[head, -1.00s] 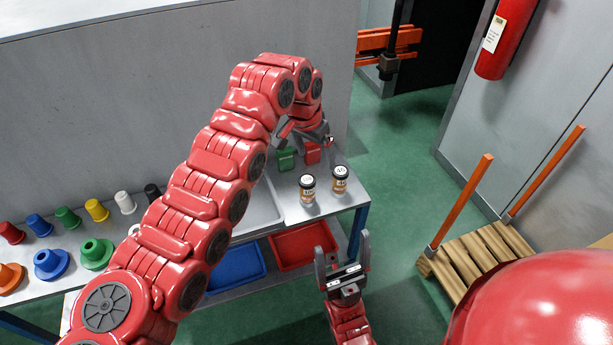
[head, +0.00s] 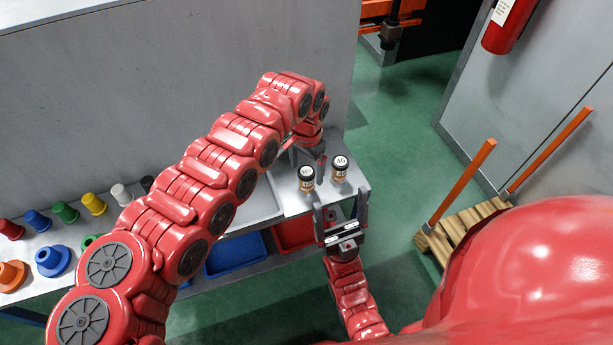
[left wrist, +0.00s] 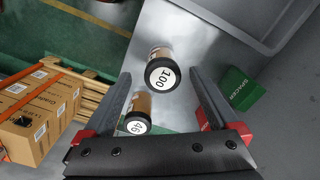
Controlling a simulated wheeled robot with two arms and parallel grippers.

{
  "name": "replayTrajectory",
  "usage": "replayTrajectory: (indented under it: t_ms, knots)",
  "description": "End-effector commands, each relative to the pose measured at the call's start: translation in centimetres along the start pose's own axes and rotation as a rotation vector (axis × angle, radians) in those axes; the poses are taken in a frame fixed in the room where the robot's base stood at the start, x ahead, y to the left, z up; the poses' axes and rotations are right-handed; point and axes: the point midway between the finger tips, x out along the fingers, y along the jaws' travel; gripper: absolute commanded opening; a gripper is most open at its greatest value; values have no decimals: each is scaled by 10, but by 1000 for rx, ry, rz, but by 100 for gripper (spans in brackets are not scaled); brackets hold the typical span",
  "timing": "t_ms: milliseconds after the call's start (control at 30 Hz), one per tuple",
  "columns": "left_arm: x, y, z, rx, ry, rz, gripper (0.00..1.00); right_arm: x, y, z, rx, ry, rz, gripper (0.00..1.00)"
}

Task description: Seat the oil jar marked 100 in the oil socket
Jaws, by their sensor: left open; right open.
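The oil jar marked 100 (left wrist: 158,76) has a black-rimmed lid with a white label and a brownish body; it stands upright on the bench. In the head view it is the left jar (head: 306,181) of two. My left gripper (head: 311,163) is open and empty, above the bench just behind the jars. In the left wrist view jar 100 shows between and beyond its fingers (left wrist: 163,103), apart from them. My right gripper (head: 340,206) is open and empty at the bench's front edge, below the jars. I cannot make out the oil socket in either view.
A second jar, marked 46 (left wrist: 137,112), stands close beside jar 100 and also shows in the head view (head: 341,172). A green spacer box (left wrist: 240,89) lies to the right in the wrist view. Coloured cones (head: 66,212) line the bench's left; a wooden pallet (head: 450,235) stands right.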

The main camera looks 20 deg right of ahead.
Motion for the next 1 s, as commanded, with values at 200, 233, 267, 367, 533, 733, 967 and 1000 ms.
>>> replayTrajectory:
  t_ms: [200, 233, 267, 367, 533, 733, 967, 1000]
  knots:
    - [14, 0, -2, 0, -2, 2, 94, 14, 1, -2, 0, 0, 0, 88]
    - [18, 0, -2, 0, -1, 1, 94, 16, 1, -3, 0, 0, 0, 88]
    - [22, 0, -3, 0, 0, 2, 94, 17, 1, -3, 0, 0, 0, 88]
    - [37, 0, -4, 0, 2, 2, 94, 21, 1, -4, 0, 0, 0, 88]
    - [52, -2, -4, -2, 2, 0, 94, 23, 1, -4, 0, 0, 0, 88]
    - [54, -3, -4, -3, 3, -1, 94, 22, 1, -4, 0, 0, 0, 88]
    - [54, -3, -4, -2, 3, -1, 61, 22, 1, -4, 0, 0, 0, 88]
    - [54, -3, -4, -2, 3, -1, 54, 22, 1, -4, 0, 0, 0, 88]
